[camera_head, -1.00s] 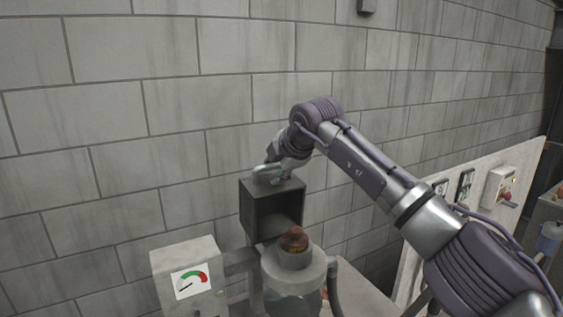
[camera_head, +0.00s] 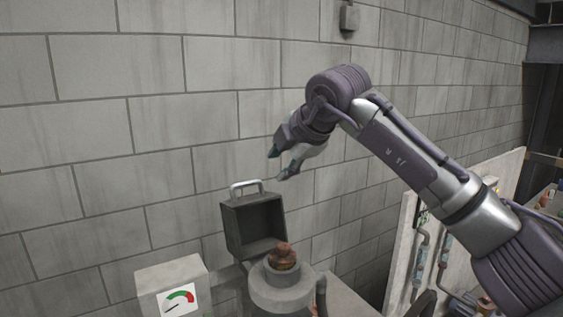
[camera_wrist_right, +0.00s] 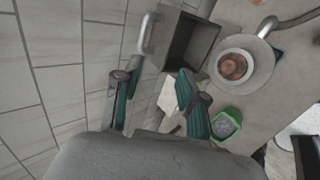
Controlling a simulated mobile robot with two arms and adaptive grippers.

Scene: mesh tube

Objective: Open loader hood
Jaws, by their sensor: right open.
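The loader hood (camera_head: 254,222) is a dark grey open-fronted box with a light metal handle (camera_head: 246,186) on top. It stands tilted up behind the round loader (camera_head: 283,285), whose opening is uncovered and holds a reddish-brown lump (camera_head: 282,256). My right gripper (camera_head: 279,168) is above and to the right of the handle, open, empty and apart from it. In the right wrist view the open fingers (camera_wrist_right: 155,110) show below the handle (camera_wrist_right: 147,35) and the hood (camera_wrist_right: 190,42). My left gripper is not in view.
A box with a red and green gauge (camera_head: 180,297) stands left of the loader. A pale panel (camera_head: 405,250) with pipes stands at the right. A block wall (camera_head: 130,130) is close behind. A green container (camera_wrist_right: 227,124) shows in the right wrist view.

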